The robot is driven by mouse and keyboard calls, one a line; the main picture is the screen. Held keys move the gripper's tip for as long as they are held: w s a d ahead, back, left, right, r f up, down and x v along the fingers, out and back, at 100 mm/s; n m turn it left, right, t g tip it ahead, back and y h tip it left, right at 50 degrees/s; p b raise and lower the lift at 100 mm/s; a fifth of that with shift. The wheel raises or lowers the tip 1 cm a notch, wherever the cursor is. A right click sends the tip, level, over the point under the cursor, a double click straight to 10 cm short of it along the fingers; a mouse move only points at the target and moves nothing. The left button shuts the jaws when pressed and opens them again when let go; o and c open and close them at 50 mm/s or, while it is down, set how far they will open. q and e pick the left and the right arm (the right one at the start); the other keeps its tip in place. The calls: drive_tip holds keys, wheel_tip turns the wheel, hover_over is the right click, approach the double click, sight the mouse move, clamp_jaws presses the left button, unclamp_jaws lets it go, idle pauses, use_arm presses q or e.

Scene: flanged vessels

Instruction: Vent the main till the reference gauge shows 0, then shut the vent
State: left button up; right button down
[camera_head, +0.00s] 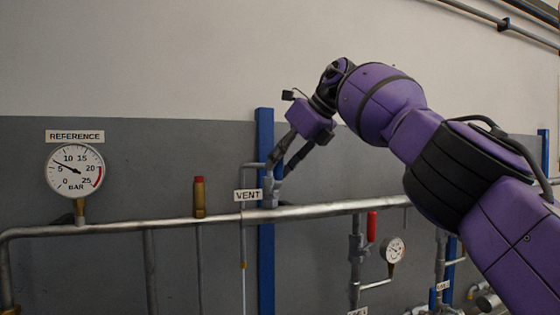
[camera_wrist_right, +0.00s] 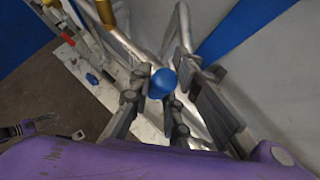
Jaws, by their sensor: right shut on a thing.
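The reference gauge (camera_head: 75,171) is at the left in the head view, under its REFERENCE sign. Its needle points up and left, a little above 5 bar. The VENT sign (camera_head: 248,196) is at mid picture, beside the grey vent valve (camera_head: 269,191) on the main pipe (camera_head: 330,208). My right gripper (camera_head: 275,170) reaches down to this valve. In the right wrist view a blue knob (camera_wrist_right: 162,83) sits between my right gripper's fingers, which are shut on it. A dark jointed part at that view's left edge may be my left gripper (camera_wrist_right: 42,121).
A brass fitting with a red cap (camera_head: 199,197) stands on the pipe left of the vent. Below the pipe at right are a red handle (camera_head: 372,225) and a small gauge (camera_head: 393,250). A blue post (camera_head: 266,250) runs behind the valve.

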drive_tip(key=shift+s+a, duration=0.1)
drive_tip(key=shift+a, duration=0.2)
drive_tip(key=c, duration=1.6)
unclamp_jaws()
drive_tip(key=shift+a, duration=0.15)
drive_tip(key=shift+d, duration=0.25)
drive_tip(key=shift+s+d+r, duration=0.1)
drive_tip(key=shift+d+r, duration=0.15)
drive_tip(key=v, duration=1.1)
drive_tip(key=shift+s+a+r, duration=0.1)
drive_tip(key=shift+s+a, duration=0.05)
drive_tip(key=shift+a, duration=0.05)
